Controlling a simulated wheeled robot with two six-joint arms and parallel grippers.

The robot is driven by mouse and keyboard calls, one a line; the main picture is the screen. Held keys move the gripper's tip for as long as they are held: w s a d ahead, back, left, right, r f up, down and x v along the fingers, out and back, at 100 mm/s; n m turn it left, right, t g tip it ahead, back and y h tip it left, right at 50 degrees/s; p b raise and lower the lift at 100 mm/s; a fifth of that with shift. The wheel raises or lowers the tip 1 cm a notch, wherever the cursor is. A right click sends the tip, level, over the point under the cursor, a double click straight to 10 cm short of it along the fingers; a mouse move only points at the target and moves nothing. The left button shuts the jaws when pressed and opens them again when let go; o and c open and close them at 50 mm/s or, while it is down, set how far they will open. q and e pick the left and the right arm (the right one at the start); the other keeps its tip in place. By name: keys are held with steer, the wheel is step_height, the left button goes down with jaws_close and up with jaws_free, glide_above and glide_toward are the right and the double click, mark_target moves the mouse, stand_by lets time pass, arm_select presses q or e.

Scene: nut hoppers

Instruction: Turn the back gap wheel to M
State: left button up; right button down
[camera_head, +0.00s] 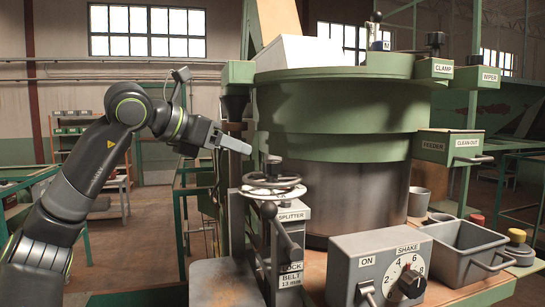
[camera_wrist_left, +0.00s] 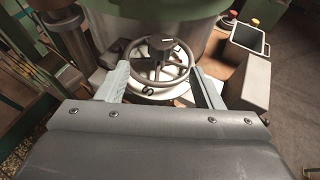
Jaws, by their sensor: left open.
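A dark spoked handwheel (camera_head: 272,180) sits over a white dial disc (camera_head: 272,192), above the splitter post. It is the only handwheel I see; no label naming it as the back gap wheel is readable. In the left wrist view the wheel (camera_wrist_left: 160,62) lies ahead between my fingers, and the dial (camera_wrist_left: 152,92) shows a letter S at its near side. No M is readable on the dial. My left gripper (camera_head: 236,145) is open and empty, above and left of the wheel; it also shows in the wrist view (camera_wrist_left: 158,70). My right gripper is not in view.
A big green and steel hopper (camera_head: 340,130) stands right behind the wheel. A lever with a dark ball (camera_head: 270,210) and the splitter box (camera_head: 292,230) stand close below. A shake control box (camera_head: 350,245) and a grey bin (camera_head: 465,240) are to the right.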

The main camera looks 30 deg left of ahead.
mark_target(271, 161)
arm_select(q)
steer(key=p+x, duration=0.5)
steer(key=x, duration=0.6)
steer(key=shift+w+d, duration=0.25)
steer(key=shift+w, duration=0.1)
steer(key=shift+w+d+f, duration=0.1)
steer(key=shift+w+f, duration=0.15)
steer(key=shift+w, duration=0.1)
steer(key=shift+c, duration=0.2)
steer(key=c, duration=0.9)
